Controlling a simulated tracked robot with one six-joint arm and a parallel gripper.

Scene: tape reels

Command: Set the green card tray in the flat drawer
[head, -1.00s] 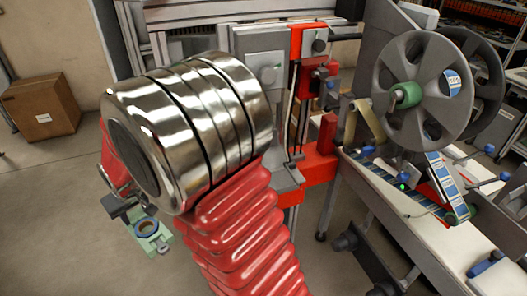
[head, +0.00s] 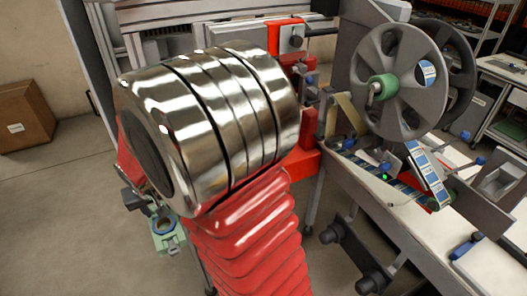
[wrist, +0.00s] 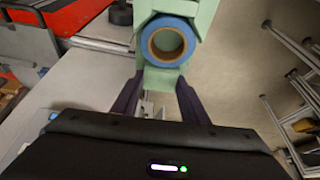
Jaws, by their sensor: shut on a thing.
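The green card tray (wrist: 161,78) is held out ahead of my gripper (wrist: 160,100) in the wrist view. A blue-rimmed tape roll (wrist: 167,42) with a tan core sits in it. The two dark fingers are shut on the tray's near end. In the head view the tray (head: 166,243) hangs over the floor at lower left, beside my red bellows arm, with my gripper (head: 148,208) just behind it. My arm hides part of the area behind. I cannot make out the flat drawer for certain in either view.
A red and grey machine (head: 292,38) stands behind my arm. A large grey reel (head: 402,85) and a pale bench (head: 365,190) are at right. A cardboard box (head: 22,115) is at far left. Open floor lies at left.

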